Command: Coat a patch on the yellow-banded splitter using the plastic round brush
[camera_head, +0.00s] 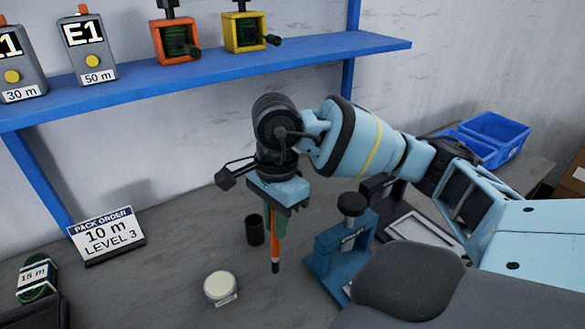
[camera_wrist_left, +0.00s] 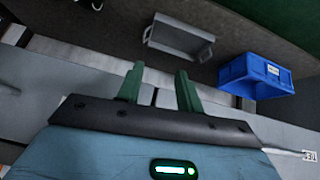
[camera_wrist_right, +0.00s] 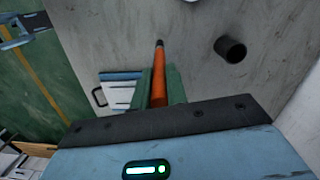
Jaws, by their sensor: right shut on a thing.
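My right gripper (camera_head: 277,222) is shut on a slim orange rod with a dark tip, which I take to be the plastic round brush (camera_head: 276,248). The brush points down above the grey bench, between the black cup and the blue press. In the right wrist view the brush (camera_wrist_right: 159,80) stands out between the green fingers (camera_wrist_right: 158,88). My left gripper (camera_wrist_left: 158,82) shows only in the left wrist view, with its green fingers apart and nothing between them. I cannot make out a yellow-banded splitter in any view.
A black cup (camera_head: 255,230) and a round pale-topped pot (camera_head: 220,286) stand on the bench (camera_head: 185,245). A blue press (camera_head: 343,243) stands right of the brush. The pack order sign (camera_head: 106,234) is at left. A blue shelf (camera_head: 200,70) runs behind; blue bins (camera_head: 495,135) are far right.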

